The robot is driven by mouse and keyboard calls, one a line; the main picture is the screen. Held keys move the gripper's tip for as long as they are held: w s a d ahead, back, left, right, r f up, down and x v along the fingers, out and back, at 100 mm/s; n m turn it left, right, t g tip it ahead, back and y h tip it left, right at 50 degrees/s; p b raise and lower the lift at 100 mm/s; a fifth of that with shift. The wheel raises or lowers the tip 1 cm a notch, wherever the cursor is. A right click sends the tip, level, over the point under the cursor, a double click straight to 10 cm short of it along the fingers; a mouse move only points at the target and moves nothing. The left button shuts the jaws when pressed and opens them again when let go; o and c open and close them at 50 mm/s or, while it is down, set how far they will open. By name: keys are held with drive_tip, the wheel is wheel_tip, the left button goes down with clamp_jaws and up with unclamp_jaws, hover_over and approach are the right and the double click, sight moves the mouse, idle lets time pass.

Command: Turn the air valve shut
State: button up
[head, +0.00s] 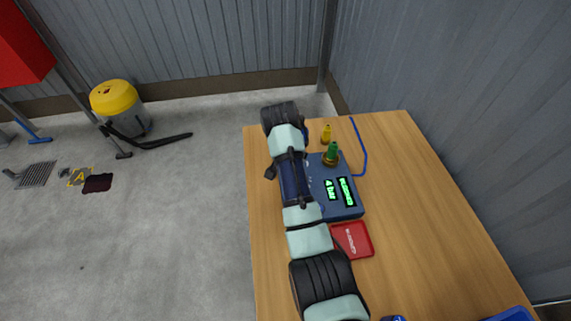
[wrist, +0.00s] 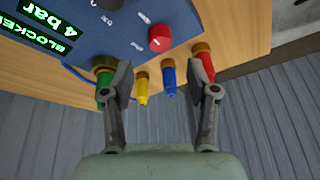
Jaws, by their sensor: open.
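A blue box (wrist: 75,25) fills the upper part of the wrist view. It bears a red round knob (wrist: 160,37) and a dark knob (wrist: 108,3) cut by the top edge; I cannot tell which is the air valve. Green (wrist: 103,90), yellow (wrist: 142,92), blue (wrist: 168,76) and red (wrist: 204,66) fittings stick out along its edge. My gripper (wrist: 167,84) is open and empty, its fingers spread in front of these fittings, the red knob beyond them. In the head view the box (head: 344,211) is partly hidden by my arm.
The displays (head: 338,191) read "4 bar" and "BLOCKED". A red tray (head: 369,252) lies beside the box on the wooden table (head: 430,220). A blue hose (head: 364,152) runs at the right of the box. The table's right side is mostly clear; a corrugated wall (head: 470,110) stands beyond.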

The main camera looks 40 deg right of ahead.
drive_tip(key=b+x, duration=0.2)
drive_tip(key=x, duration=0.5)
drive_tip(key=shift+f+b, duration=0.2)
drive_tip(key=shift+b, duration=0.2)
drive_tip(key=shift+a, duration=0.1)
clamp_jaws()
